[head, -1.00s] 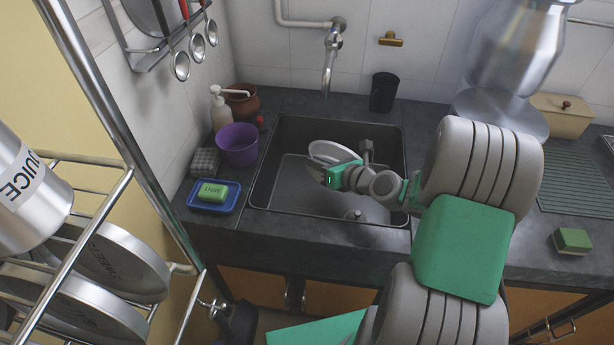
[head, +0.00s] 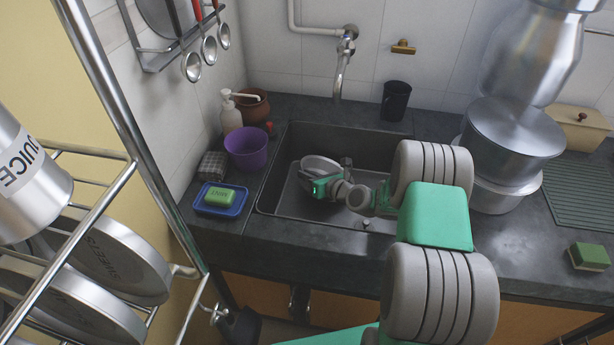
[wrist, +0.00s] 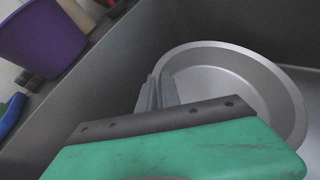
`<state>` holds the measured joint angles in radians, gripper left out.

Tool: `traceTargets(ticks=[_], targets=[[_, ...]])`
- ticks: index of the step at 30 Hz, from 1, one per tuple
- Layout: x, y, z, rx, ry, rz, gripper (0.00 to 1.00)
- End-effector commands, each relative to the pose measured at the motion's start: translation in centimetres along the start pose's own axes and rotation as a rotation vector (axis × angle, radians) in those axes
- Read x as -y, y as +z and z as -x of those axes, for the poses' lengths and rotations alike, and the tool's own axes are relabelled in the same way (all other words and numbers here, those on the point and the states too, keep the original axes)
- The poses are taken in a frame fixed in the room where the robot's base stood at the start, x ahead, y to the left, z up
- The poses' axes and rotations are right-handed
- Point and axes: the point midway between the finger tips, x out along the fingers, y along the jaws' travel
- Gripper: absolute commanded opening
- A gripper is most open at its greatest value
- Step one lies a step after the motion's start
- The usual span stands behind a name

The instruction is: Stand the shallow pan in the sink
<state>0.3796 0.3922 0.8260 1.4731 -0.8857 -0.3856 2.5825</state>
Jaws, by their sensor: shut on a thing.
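The shallow pan (head: 321,166) is round and silvery and is inside the dark sink (head: 275,195), left of its middle. It also shows in the wrist view (wrist: 235,85), with its open face toward the camera. My gripper (head: 318,186) is down in the sink at the pan's near side. In the wrist view its fingers (wrist: 156,92) are shut on the pan's left rim. The pan looks tilted. Whether it touches the sink floor or wall is hidden.
A purple bowl (head: 246,147), a blue tray (head: 221,209) with green soap and a soap bottle (head: 230,115) stand left of the sink. The tap (head: 341,75) hangs over its back edge. Large steel pots (head: 510,140) stand to the right. A rack (head: 70,215) of canisters is at near left.

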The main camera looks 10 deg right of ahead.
Motion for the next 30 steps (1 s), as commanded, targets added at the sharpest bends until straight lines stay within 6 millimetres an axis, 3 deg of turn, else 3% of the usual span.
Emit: traceTargets(ticks=[6, 7, 14, 23, 26, 30], targets=[[0.1, -0.2, -0.1, 0.001, 0.000, 0.001, 0.00], [0.0, -0.2, -0.1, -0.001, 0.000, 0.000, 0.10], [0.0, -0.2, 0.0, -0.001, 0.000, 0.000, 0.29], [-0.1, 0.2, 0.1, 0.000, 0.000, 0.001, 0.30], [0.1, 0.1, 1.3, -0.002, -0.002, -0.001, 0.30], [0.1, 0.2, 4.6, 0.000, -0.005, -0.003, 0.30]])
